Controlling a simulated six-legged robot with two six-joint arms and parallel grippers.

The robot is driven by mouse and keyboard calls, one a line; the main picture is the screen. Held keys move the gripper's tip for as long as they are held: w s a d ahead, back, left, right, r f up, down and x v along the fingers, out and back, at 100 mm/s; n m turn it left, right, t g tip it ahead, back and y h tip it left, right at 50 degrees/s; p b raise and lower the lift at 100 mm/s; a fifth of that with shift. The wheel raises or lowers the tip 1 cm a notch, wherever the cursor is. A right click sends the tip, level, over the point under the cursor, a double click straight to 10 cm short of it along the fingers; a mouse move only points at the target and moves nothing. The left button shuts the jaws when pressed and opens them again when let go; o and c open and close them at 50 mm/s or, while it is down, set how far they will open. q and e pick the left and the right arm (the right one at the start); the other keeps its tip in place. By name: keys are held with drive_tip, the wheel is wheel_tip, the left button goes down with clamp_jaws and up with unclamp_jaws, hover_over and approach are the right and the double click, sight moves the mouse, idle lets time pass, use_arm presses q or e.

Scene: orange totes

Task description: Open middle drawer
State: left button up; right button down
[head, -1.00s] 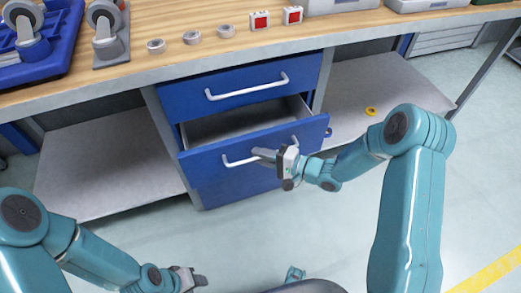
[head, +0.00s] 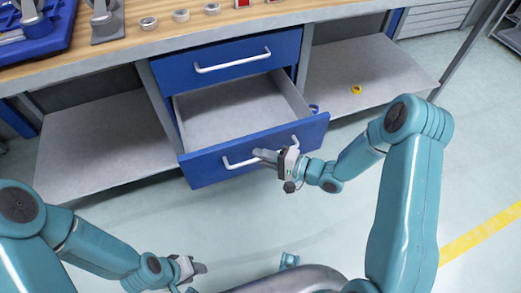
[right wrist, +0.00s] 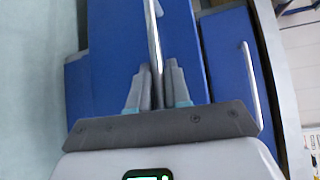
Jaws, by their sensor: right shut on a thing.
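The middle drawer (head: 205,168) is blue with a grey inside. It stands well out from the workbench cabinet, and its inside looks empty. My right gripper (head: 264,155) is shut on the white bar handle (head: 238,162) of this drawer, toward the handle's right part. The right wrist view shows the handle (right wrist: 153,40) running between the two grey fingers (right wrist: 158,88). The upper drawer (head: 225,58) is closed, with its own white handle. My left gripper (head: 197,268) is low at the bottom of the head view, away from the drawers; its finger gap does not show clearly.
The wooden worktop (head: 215,25) above carries grey rings, caster wheels (head: 104,22) and a blue tray (head: 45,45). Lower shelves (head: 105,160) flank the drawers; a yellow ring (head: 356,90) lies on the right one. The floor in front is clear.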

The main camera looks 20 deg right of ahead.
use_arm(q)
drive_tip(key=shift+s+r+p, duration=0.35)
drive_tip(key=shift+s+r, duration=0.15)
drive_tip(key=shift+s, duration=0.05)
use_arm(e)
drive_tip(key=s, duration=0.4)
drive_tip(key=shift+s+d, duration=0.15)
drive_tip(key=shift+s, duration=0.1)
use_arm(q)
drive_tip(key=shift+w, duration=0.1)
use_arm(e)
drive_tip(key=c, duration=1.2)
unclamp_jaws()
use_arm(q)
wheel_tip(320, 180, up, 2)
drive_tip(key=shift+r+p, duration=0.15)
drive_tip(key=shift+p, duration=1.05)
use_arm(e)
drive_tip(key=v, duration=1.6)
drive_tip(key=shift+s, duration=0.25)
drive_tip(key=shift+r, duration=0.1)
